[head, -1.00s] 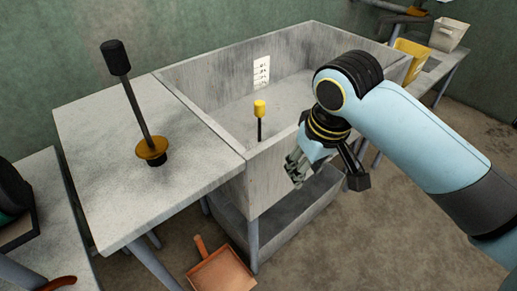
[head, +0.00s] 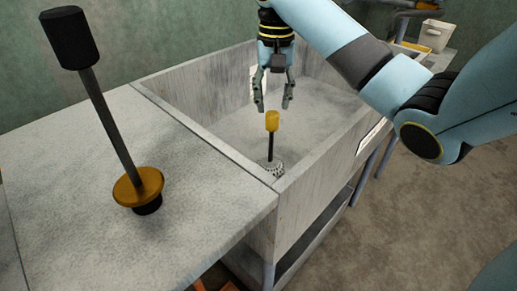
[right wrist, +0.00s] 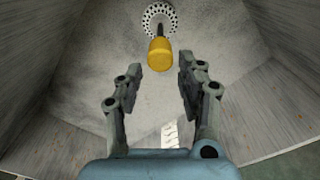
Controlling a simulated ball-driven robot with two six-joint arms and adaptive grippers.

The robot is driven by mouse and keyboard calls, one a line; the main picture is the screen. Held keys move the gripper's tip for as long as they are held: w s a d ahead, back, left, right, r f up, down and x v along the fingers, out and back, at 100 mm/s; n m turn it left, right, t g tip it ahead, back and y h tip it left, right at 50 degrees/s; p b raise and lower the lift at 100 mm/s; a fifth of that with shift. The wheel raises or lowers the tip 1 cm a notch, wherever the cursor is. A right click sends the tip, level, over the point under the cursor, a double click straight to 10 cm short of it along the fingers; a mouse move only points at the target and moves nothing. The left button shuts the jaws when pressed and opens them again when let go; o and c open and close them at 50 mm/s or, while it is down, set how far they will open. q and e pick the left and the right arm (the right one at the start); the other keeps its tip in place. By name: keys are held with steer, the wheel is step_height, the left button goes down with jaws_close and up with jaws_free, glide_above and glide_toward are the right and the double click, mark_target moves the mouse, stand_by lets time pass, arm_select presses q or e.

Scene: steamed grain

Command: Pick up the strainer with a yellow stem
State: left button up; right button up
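The strainer (head: 272,122) has a yellow top on a dark stem and stands upright in the grey sink, its perforated base (head: 268,170) on the sink floor near the front left corner. In the right wrist view the yellow top (right wrist: 160,53) lies just beyond and between my fingertips, with the holed disc (right wrist: 160,18) behind it. My right gripper (head: 273,106) is open, pointing down above the sink, with its fingertips close above the yellow top and apart from it. My left gripper is not in view.
The sink walls (head: 325,180) rise around the strainer. A plunger-like tool (head: 138,187) with a black handle and orange disc stands on the grey counter (head: 70,215) at left. A white bin (head: 434,36) stands at the back right.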

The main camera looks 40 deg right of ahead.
mark_target(272, 112)
steer(key=shift+w+f, duration=0.25)
steer(key=shift+f, duration=0.2)
steer(key=f, duration=0.2)
steer(key=f+b, duration=0.1)
steer(key=f, duration=0.1)
steer(key=shift+s+f, duration=0.2)
steer(key=shift+f, duration=0.05)
step_height(272, 112, down, 6)
steer(key=shift+r+b, duration=0.2)
steer(key=shift+b, duration=0.85)
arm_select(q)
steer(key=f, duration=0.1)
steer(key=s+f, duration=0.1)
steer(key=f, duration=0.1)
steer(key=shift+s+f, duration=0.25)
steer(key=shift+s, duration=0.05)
arm_select(e)
steer(key=shift+s+r, duration=0.1)
steer(key=shift+c, duration=0.2)
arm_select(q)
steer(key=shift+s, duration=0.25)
arm_select(e)
jaws_close()
